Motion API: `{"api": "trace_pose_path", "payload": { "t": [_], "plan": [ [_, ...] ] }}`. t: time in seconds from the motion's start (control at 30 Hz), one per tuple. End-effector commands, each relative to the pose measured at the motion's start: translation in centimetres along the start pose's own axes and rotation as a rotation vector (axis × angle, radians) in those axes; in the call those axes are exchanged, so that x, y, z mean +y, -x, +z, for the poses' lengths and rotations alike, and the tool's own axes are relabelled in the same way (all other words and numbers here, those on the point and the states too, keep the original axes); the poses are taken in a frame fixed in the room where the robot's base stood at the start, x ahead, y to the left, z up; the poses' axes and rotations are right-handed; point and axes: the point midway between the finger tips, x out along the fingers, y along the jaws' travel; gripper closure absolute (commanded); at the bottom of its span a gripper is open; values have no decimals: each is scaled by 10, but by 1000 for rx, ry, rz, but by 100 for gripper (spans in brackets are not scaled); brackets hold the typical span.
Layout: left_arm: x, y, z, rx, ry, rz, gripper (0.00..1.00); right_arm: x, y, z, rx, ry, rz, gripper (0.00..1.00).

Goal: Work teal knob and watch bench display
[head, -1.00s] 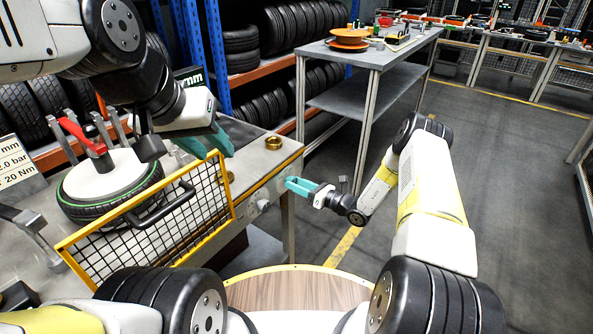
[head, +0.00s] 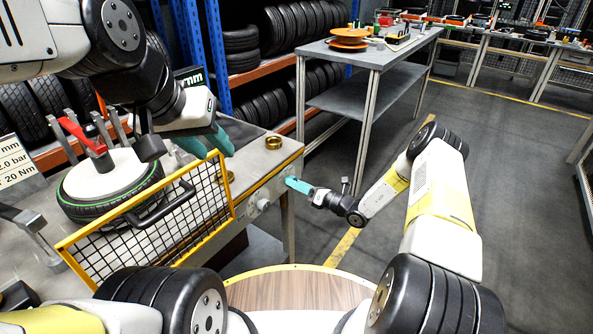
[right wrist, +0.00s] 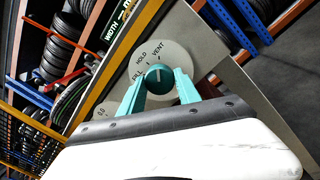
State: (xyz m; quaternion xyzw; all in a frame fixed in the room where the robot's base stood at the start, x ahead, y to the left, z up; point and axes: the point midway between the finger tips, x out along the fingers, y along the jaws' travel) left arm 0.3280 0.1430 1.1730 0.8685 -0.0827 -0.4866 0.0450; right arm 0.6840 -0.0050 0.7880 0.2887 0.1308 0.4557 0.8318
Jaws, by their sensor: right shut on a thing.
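The teal knob (right wrist: 158,78) sits on a round pale dial plate (right wrist: 177,58) marked FILL, HOLD and VENT in the right wrist view. My right gripper (right wrist: 160,84) has a finger on each side of the knob and is shut on it. In the head view my right gripper (head: 291,183) is at the bench's right side; the knob is hidden there. The bench display (head: 190,76) is dark with "mm" showing, partly behind my left arm; its reading is hidden. It also shows as a strip marked WIDTH (right wrist: 118,22). My left gripper (head: 208,143) is open and empty above the bench.
A tyre (head: 110,187) lies on the bench behind a yellow-framed mesh guard (head: 155,215), with a red-handled clamp (head: 88,140) above it. A brass ring (head: 273,142) sits near the bench's right corner. A grey table (head: 365,55) stands behind; open floor lies right.

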Motion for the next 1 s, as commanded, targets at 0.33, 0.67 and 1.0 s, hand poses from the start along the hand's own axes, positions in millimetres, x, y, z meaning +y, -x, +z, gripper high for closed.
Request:
{"api": "trace_pose_path", "payload": {
  "t": [0.33,0.67,1.0],
  "plan": [
    [0,0,0,0,0,0,64,-1,1,0,-1,-1,-2,39],
    [0,0,0,0,0,0,64,-1,10,0,-1,-1,-3,39],
    [0,0,0,0,0,0,64,-1,65,0,-1,-1,-3,39]
  ]
}}
